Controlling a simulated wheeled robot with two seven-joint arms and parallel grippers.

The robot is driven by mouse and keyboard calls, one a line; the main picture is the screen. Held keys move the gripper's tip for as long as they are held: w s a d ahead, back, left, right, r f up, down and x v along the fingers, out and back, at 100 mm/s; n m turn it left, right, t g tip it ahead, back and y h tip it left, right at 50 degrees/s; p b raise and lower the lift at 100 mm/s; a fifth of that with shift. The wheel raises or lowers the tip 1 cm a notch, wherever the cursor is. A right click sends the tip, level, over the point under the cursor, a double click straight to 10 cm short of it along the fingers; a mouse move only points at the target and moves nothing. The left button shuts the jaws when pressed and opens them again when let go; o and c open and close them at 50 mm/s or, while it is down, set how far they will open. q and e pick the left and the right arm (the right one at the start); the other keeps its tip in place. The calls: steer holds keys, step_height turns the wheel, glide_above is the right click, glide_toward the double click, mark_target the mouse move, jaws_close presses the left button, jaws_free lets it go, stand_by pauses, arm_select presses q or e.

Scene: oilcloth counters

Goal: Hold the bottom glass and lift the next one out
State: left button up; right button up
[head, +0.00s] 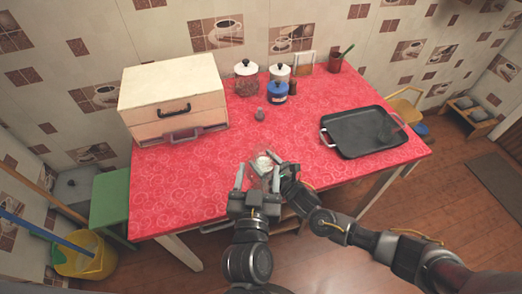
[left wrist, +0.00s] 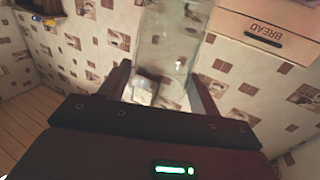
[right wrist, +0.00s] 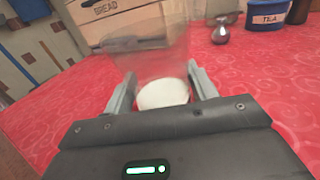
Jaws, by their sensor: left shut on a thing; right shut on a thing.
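Clear glasses (head: 264,163), with something whitish showing in them, are held between my two grippers above the near edge of the red counter. The left gripper (head: 258,178) is shut on a glass (left wrist: 168,45), which shows between its fingers in the left wrist view. The right gripper (right wrist: 161,72) reaches in from the right and is shut on a glass (right wrist: 148,50); a white round patch shows low between its fingers. The transparent walls overlap, so I cannot tell how many glasses there are or where one ends and another begins.
A black tray (head: 352,142) lies at the right of the red counter (head: 190,185). A wooden bread box (head: 170,90) stands back left. Several jars, including a blue one (head: 277,97), and a small metal item (head: 260,115) are at the back. The counter's left front is clear.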

arm_select(q)
steer(key=shift+s+a, duration=0.2)
steer(key=shift+s, duration=1.75)
arm_select(e)
steer(key=o, duration=1.2)
steer(key=v, duration=1.2)
